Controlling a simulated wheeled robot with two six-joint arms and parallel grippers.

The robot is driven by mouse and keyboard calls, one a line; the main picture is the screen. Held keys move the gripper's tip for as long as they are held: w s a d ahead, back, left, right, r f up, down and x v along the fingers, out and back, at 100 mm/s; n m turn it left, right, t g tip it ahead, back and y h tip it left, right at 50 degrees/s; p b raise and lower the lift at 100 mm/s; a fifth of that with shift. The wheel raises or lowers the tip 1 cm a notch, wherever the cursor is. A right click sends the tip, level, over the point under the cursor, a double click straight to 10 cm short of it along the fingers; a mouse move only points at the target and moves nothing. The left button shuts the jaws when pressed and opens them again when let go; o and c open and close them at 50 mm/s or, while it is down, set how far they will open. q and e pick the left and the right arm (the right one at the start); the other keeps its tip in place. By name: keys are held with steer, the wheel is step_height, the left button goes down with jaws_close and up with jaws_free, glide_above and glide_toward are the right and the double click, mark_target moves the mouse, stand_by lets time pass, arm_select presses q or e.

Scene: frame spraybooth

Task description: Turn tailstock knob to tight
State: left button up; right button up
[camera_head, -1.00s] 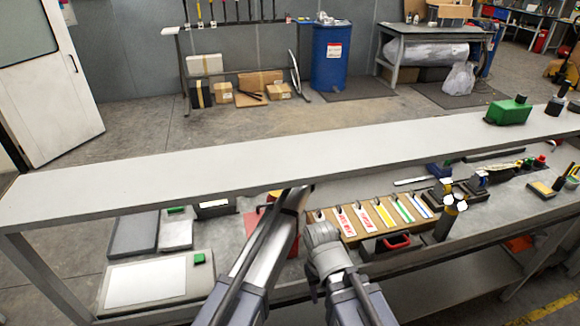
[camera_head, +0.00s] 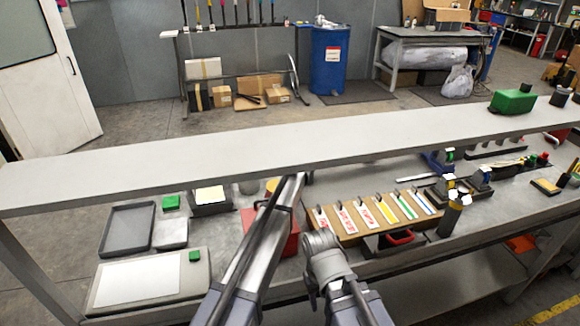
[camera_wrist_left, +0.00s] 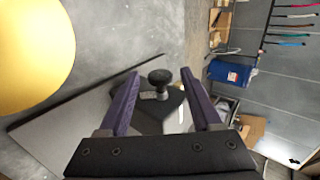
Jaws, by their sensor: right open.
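A black round knob (camera_wrist_left: 158,78), which looks like the tailstock knob, stands on a dark block with a grey stem in the left wrist view. My left gripper (camera_wrist_left: 162,86) has its two purple fingers spread apart, with the knob seen between and beyond them; nothing is gripped. I cannot tell how near the fingers are to it. In the head view my left arm reaches under the shelf, and its gripper and the knob are hidden. My right gripper (camera_head: 312,296) is low beside my folded right arm; its fingers are hard to make out.
The long grey shelf (camera_head: 150,172) spans above the bench. A red box (camera_head: 285,237) is beside my left arm. A yellow disc (camera_wrist_left: 30,45) is close in the left wrist view.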

arm_select(q)
jaws_close()
steer(key=t+b, duration=0.2)
steer(key=b, duration=0.2)
steer(key=t+y+b, duration=0.1)
steer(key=t+b, duration=0.1)
steer(key=b, duration=0.1)
steer(key=shift+s+f+b, duration=0.2)
steer(key=shift+f+b, duration=0.15)
steer(key=shift+b, duration=0.05)
steer(key=shift+o, duration=0.4)
jaws_free()
